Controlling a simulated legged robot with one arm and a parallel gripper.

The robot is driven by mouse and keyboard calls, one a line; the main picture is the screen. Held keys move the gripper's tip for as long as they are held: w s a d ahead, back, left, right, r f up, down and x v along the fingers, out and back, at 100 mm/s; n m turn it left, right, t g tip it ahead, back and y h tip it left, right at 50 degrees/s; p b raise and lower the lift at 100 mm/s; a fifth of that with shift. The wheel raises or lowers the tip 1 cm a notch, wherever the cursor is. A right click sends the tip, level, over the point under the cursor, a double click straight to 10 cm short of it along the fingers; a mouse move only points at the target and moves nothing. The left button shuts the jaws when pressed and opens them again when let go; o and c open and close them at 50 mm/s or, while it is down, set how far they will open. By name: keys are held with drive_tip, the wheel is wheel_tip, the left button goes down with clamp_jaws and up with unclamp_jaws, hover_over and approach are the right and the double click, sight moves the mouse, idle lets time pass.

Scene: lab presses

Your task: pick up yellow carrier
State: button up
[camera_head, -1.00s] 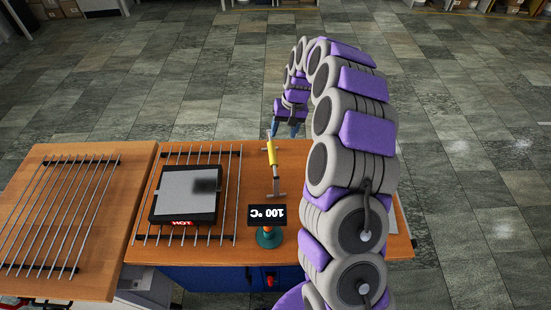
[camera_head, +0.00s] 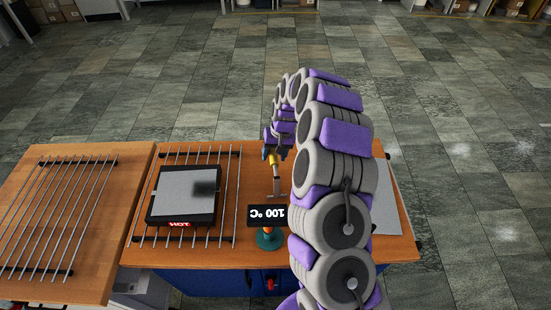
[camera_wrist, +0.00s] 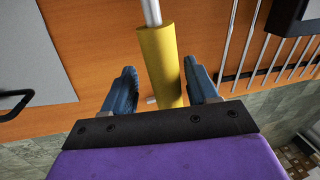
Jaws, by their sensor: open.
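The yellow carrier (camera_wrist: 160,62) has a thick yellow grip on a grey metal rod and lies on the wooden table. In the wrist view its yellow grip runs between the two blue fingers of my gripper (camera_wrist: 162,88), which are apart with a gap on each side. In the head view my gripper (camera_head: 272,150) is over the far part of the carrier. There the yellow carrier (camera_head: 275,161) is mostly covered, and its grey rod and cross-foot show below.
A black hot plate marked HOT (camera_head: 181,223) stands on a metal rack left of the carrier. A 100 °C display (camera_head: 267,216) stands near the carrier's close end. A second rack (camera_head: 55,215) lies further left. A grey plate (camera_head: 386,205) lies right of my arm.

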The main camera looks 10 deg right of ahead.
drive_tip(key=shift+a, duration=0.8)
drive_tip(key=shift+c, duration=0.4)
drive_tip(key=shift+a+r, duration=0.1)
drive_tip(key=shift+c, duration=0.9)
drive_tip(key=shift+d, duration=0.85)
drive_tip(key=c, duration=0.4)
drive_tip(key=shift+d, duration=0.2)
drive_tip(key=c, duration=0.3)
drive_tip(key=shift+a, duration=0.2)
clamp_jaws()
drive_tip(key=shift+a, duration=0.6)
